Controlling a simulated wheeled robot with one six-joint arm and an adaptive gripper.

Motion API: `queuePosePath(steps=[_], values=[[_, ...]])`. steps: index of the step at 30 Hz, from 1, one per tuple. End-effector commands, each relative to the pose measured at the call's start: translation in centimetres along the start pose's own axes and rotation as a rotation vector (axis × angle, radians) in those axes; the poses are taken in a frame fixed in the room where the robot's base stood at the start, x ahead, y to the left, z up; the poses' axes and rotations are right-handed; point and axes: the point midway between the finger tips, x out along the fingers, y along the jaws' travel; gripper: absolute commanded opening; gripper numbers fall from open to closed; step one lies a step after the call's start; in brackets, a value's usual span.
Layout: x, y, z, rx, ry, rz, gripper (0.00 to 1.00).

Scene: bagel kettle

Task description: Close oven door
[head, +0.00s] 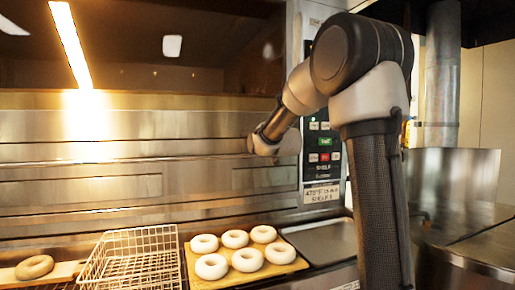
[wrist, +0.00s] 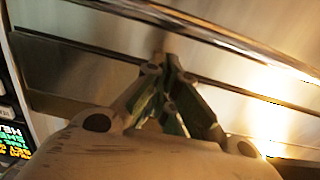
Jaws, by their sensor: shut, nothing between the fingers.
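The oven's steel front (head: 130,185) fills the left and middle of the head view, with a long horizontal rail across it. Above is a dark glass-like panel (head: 150,75) with light reflections. I cannot tell surely from this angle how far the oven door stands open. In the wrist view, the steel front (wrist: 100,65) and a long bar (wrist: 200,32) run slantwise. My gripper (wrist: 168,68) is shut and empty, its fingertips pointing at the steel. I cannot tell whether they touch it. In the head view, my wrist hides most of the gripper.
A control panel (head: 322,150) with lit buttons is right of the oven front. Below stand a wire basket (head: 130,258), a wooden board (head: 205,282) with several pale bagels (head: 247,259), a metal tray (head: 325,240), and a browner bagel (head: 35,267) at far left.

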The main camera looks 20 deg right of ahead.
Motion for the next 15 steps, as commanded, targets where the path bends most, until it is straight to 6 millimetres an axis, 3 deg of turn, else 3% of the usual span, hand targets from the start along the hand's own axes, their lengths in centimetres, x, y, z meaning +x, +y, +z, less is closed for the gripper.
queuePosePath(steps=[2, 9, 15], values=[[-0.2, 0.0, -2.2, 0.000, 0.011, 0.000, 0.00], [-6.5, 0.0, -1.9, -0.001, 0.011, 0.000, 0.00], [-9.4, 0.0, -1.9, -0.001, 0.011, 0.000, 0.00]])
